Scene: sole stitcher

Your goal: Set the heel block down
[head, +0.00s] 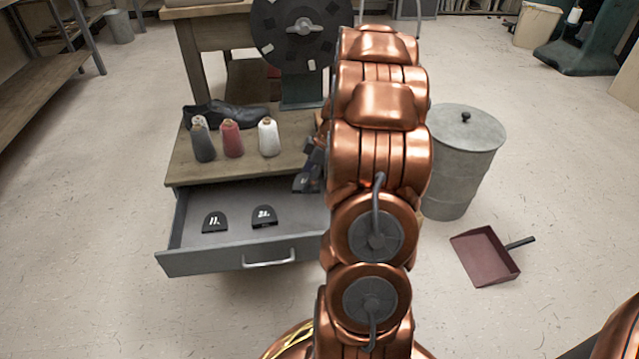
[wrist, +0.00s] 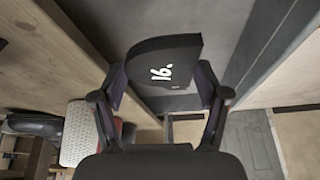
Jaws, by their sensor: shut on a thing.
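A black heel block (wrist: 165,58) marked "16." is between the two fingers of my gripper (wrist: 160,86) in the wrist view. The gripper is shut on it by its sides. A grey drawer surface lies behind the block; I cannot tell whether the block touches it. Two more heel blocks lie on the drawer floor, one marked 11 (head: 215,222) and one marked 21 (head: 264,216).
A wooden bench top (head: 210,170) above the drawer carries a grey spool (head: 202,143), a red spool (head: 232,139), a white spool (head: 268,138) and a black shoe (head: 235,115). A lidded metal bin (head: 463,165) and red dustpan (head: 485,257) stand right of my arm.

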